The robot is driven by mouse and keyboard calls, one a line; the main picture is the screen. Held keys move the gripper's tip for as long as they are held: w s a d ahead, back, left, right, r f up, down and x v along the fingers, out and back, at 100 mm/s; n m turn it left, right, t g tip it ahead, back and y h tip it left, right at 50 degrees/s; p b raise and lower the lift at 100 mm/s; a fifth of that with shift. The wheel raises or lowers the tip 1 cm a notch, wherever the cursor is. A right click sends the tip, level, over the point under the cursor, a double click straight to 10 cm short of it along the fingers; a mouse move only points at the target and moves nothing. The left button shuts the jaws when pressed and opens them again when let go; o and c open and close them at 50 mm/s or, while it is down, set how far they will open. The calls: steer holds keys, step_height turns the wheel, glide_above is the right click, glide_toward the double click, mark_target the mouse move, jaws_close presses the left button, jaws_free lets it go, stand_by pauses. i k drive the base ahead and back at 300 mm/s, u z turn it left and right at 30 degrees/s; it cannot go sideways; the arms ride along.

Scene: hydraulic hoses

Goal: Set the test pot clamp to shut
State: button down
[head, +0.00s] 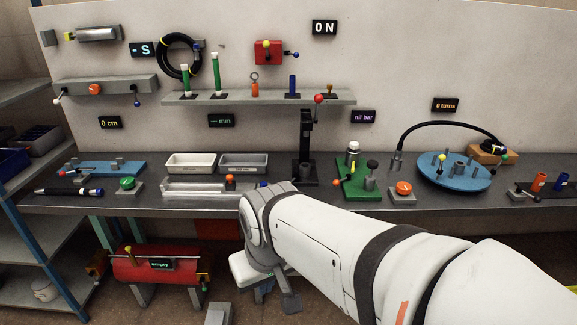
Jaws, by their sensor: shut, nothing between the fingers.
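A green base plate (356,190) on the bench, right of centre, carries what looks like the test pot, a grey metal cylinder with a pale top (353,155). A small lever with an orange and yellow end (342,182) sticks out at its left side, perhaps the clamp; I cannot tell its setting. A dark knob (371,166) stands at the plate's right. My gripper (289,301) is low, in front of and below the bench edge, left of the green plate and well apart from it. It is shut and empty, its fingertips small and hard to make out.
A "nil bar" display (363,117) hangs above the plate. A black press stand (306,150) is left of it, an orange button box (402,189) and a blue turntable (455,180) right. A red tank (150,267) stands under the bench. My arm crosses the lower right.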

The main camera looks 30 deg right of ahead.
mark_target(337, 182)
steer(key=z, duration=0.5)
steer(key=i, duration=1)
steer(key=u, duration=0.05)
